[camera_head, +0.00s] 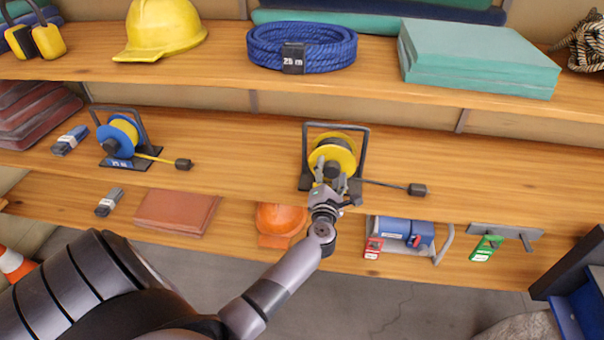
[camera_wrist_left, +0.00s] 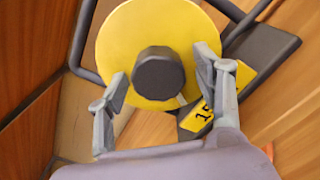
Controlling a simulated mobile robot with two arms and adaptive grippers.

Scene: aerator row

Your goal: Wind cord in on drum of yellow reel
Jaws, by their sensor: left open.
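The yellow reel (camera_head: 334,151) stands in a dark frame on the middle shelf, with a dark cord (camera_head: 382,184) running right to a black plug (camera_head: 416,190). In the left wrist view its yellow disc (camera_wrist_left: 120,50) faces me, with a dark round knob (camera_wrist_left: 158,74) at the centre. My left gripper (camera_head: 337,183) is in front of the reel. In the left wrist view its open fingers (camera_wrist_left: 162,85) stand on either side of the knob, apart from it. The drum behind the disc is mostly hidden. My right gripper is not in view.
A blue reel (camera_head: 118,135) with a yellow cord stands left on the same shelf. The upper shelf holds a yellow helmet (camera_head: 160,28), a coiled blue rope (camera_head: 302,45) and teal mats (camera_head: 478,55). The lower shelf holds an orange helmet (camera_head: 281,220) and a blue device (camera_head: 405,232).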

